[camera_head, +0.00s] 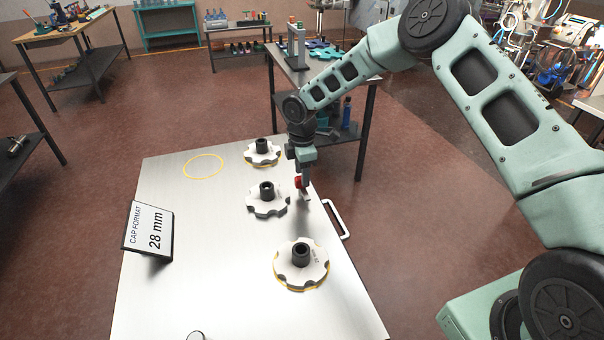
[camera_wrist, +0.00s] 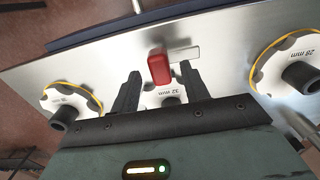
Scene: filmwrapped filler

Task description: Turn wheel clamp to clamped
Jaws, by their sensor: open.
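A red handle (camera_wrist: 159,68) with a small pale metal plate (camera_wrist: 185,53) beside it shows in the wrist view; I take it for the wheel clamp. In the head view the red handle (camera_head: 298,182) stands at the table's right side, beside the middle star wheel (camera_head: 267,199). My gripper (camera_head: 304,187) points down there, partly overlapping it. In the wrist view my gripper (camera_wrist: 160,74) is open, and the red handle appears between the two fingertips. Whether the fingers touch it cannot be told. The middle wheel, marked 32 mm (camera_wrist: 168,95), is mostly hidden behind my gripper.
A near wheel (camera_head: 301,265), marked 28 mm, and a far wheel (camera_head: 262,153) lie on yellow rings on the metal table (camera_head: 200,270). A "CAP FORMAT 28 mm" sign (camera_head: 148,231) stands left. A yellow ring (camera_head: 204,166) is empty. A white rail (camera_head: 336,219) edges the right side.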

